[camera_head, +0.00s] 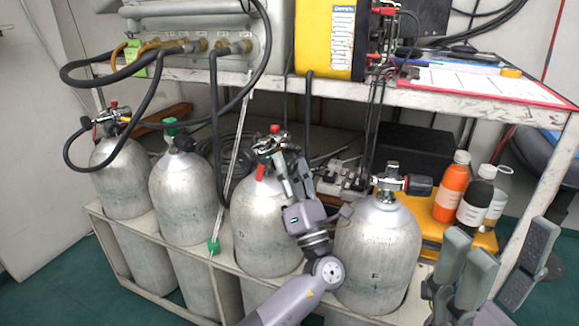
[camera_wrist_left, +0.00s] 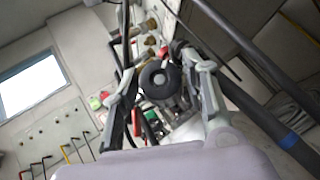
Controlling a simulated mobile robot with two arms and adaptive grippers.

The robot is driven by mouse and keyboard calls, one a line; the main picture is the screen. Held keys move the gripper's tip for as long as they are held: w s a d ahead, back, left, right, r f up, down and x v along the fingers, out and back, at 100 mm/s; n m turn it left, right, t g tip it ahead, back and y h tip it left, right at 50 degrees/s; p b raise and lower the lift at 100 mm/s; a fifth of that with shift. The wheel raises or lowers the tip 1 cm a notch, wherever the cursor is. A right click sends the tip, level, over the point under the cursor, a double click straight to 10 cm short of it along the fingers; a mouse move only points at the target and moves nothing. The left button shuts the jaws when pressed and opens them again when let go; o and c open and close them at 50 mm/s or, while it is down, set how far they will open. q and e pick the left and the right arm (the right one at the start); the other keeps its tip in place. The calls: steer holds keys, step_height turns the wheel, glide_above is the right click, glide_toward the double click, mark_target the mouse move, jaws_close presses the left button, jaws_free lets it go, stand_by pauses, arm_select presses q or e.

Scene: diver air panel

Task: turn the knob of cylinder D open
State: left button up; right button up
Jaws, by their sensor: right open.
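Cylinder D (camera_head: 262,232), a grey metal tank with a faint letter, stands third from the left in the rack in the head view. Its chrome valve (camera_head: 266,146) carries red parts on top. My left gripper (camera_head: 290,168) is at the right side of this valve. In the left wrist view a round black knob (camera_wrist_left: 160,79) sits between the two fingers of my left gripper (camera_wrist_left: 166,82), with gaps visible on both sides. The head view hides the knob behind the gripper. My right gripper (camera_head: 500,255) is open and empty at the lower right.
Cylinder F (camera_head: 377,250) stands close right of my left arm. Two other cylinders (camera_head: 183,185) stand left. A white shelf (camera_head: 430,98) with a yellow device (camera_head: 328,38) overhangs behind. Bottles (camera_head: 450,188) stand on a yellow case (camera_head: 424,208) at right. Black hoses hang at left.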

arm_select(q)
steer(key=shift+o, duration=1.2)
steer(key=v, duration=1.2)
